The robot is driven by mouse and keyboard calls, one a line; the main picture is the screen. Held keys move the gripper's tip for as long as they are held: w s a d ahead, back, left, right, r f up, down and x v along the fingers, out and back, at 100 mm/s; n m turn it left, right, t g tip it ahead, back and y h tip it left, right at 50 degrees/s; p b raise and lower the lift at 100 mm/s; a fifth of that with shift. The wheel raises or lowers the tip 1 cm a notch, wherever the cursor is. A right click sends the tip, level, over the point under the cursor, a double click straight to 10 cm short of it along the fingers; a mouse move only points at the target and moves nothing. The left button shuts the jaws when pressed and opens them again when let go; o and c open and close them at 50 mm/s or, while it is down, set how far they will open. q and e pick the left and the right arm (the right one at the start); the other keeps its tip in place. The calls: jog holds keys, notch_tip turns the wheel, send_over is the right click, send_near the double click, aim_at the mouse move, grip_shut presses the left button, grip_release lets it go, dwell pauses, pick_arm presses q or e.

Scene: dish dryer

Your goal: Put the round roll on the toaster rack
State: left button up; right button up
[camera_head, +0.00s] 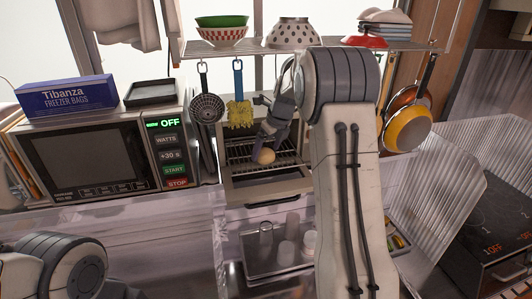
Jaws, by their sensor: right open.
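The round roll (265,156) is small and tan and shows at the front of the toaster's wire rack (246,148). I cannot tell whether it rests fully on the wires. The toaster oven (266,190) has its front open. My right gripper (266,137) is just above and behind the roll, with its jaws open; part of it is hard to make out against the dark interior. My right arm covers the toaster's right side. Only a part of my left arm shows at the lower left, and its gripper is out of the picture.
A microwave (90,155) with a freezer bag box (66,96) on top stands to the left. A strainer (207,108) and a yellow-headed utensil (239,112) hang in front of the toaster's upper left. A shelf (230,49) with bowls runs above. Pans (408,128) hang at right.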

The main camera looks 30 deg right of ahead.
jog(key=a+b+v, duration=0.1)
jog(key=v, duration=0.9)
jog(key=s+a+f+n+g, duration=0.1)
jog(key=s+a+n, duration=0.3)
jog(key=a+n, duration=0.3)
jog(key=s+a+f+n+g+y, duration=0.1)
jog(key=s+a+f+n, duration=0.15)
jog(key=a+n, duration=0.5)
jog(key=s+a+f+n, duration=0.1)
jog(key=s+a+n, duration=0.35)
jog(key=a, duration=0.45)
jog(key=s+a+f+n+g, duration=0.1)
jog(key=s+a+f+n, duration=0.1)
jog(key=s+n, duration=0.5)
jog(key=s+a+f+n, duration=0.2)
jog(key=s+f+n, duration=0.1)
jog(key=s+n, duration=0.4)
jog(key=s+a+f+n+g, duration=0.1)
jog(key=s+a+f+n, duration=0.1)
jog(key=s+n, duration=0.5)
jog(key=shift+s+a+f+n+g+h, duration=0.35)
jog(key=shift+s+f, duration=0.25)
jog(key=shift+s, duration=0.2)
